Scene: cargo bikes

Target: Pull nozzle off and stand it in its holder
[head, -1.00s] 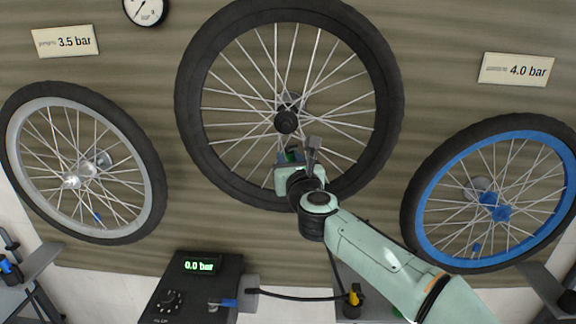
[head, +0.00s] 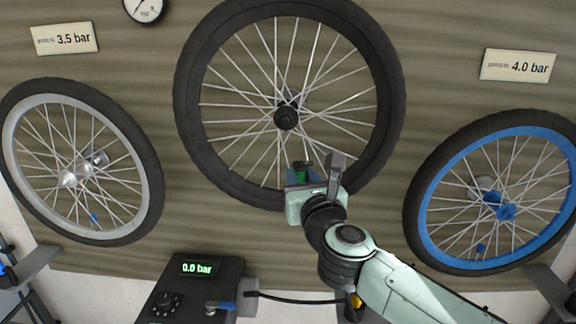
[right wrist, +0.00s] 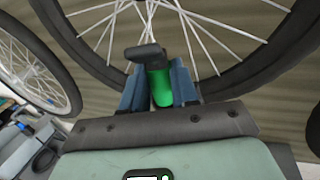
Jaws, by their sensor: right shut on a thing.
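My right gripper (head: 304,172) is in front of the lower rim of the middle black wheel (head: 190,110). It is shut on a green nozzle (head: 304,165) with a dark head. In the right wrist view the green nozzle (right wrist: 160,88) sits between the two blue finger pads, its dark head pointing left, in front of the spokes. I cannot tell whether it touches the wheel. No valve shows clearly at the nozzle. A yellow part (head: 356,301) shows beside my right arm at the bottom; the arm hides what is around it, and I cannot make out a holder. My left gripper is not in view.
A dark pump box (head: 215,285) with a 0.0 bar display, blue lever and black hose stands at the bottom. A grey-rimmed wheel (head: 150,160) is at left, a blue-rimmed wheel (head: 425,220) at right. Signs read 3.5 bar (head: 65,39) and 4.0 bar (head: 518,66).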

